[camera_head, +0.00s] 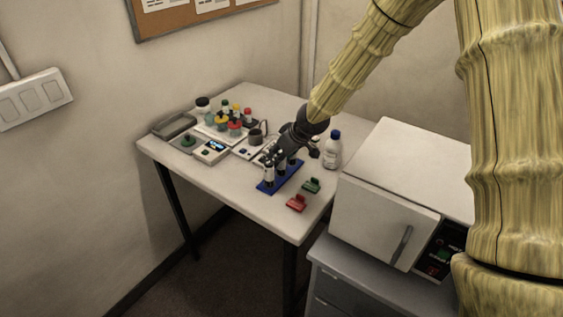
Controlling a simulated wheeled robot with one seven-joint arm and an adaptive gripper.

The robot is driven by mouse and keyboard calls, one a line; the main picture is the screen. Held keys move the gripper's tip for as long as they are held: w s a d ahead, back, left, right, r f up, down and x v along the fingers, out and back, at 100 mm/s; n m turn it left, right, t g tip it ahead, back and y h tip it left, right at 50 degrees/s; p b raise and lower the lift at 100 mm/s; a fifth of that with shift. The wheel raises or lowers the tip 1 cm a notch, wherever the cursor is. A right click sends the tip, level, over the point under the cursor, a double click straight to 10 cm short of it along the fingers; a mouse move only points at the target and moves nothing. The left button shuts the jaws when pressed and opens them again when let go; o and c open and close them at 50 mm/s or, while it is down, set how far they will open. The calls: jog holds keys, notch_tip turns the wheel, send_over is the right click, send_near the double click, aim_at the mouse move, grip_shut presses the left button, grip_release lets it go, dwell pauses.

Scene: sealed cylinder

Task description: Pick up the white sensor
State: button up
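My gripper (286,150) is dark and reaches down over the table from the upper right. It is just above and partly in front of a blue rack (288,181). Several black-and-white cylinders stand upright in the rack; the front one (269,174) shows best, and the others are partly hidden by my gripper. I cannot tell for sure which thing is the white sensor; a white cylinder in the rack may be it. The fingers blend with the dark cylinder tops, so I cannot tell if they are open or touching one.
A red clip-like piece (297,203) and a green one (312,185) lie at the table's (245,210) front right. A white bottle (333,152) with a blue cap stands behind them. Instruments and colored-cap jars crowd the back left. A white oven-like box (385,220) stands right.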

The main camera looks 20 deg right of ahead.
jog(key=x, duration=0.1)
jog(key=p+x, duration=0.1)
jog(key=shift+d+f, duration=0.15)
jog(key=shift+f, duration=0.35)
jog(key=shift+x, duration=0.95)
grip_shut()
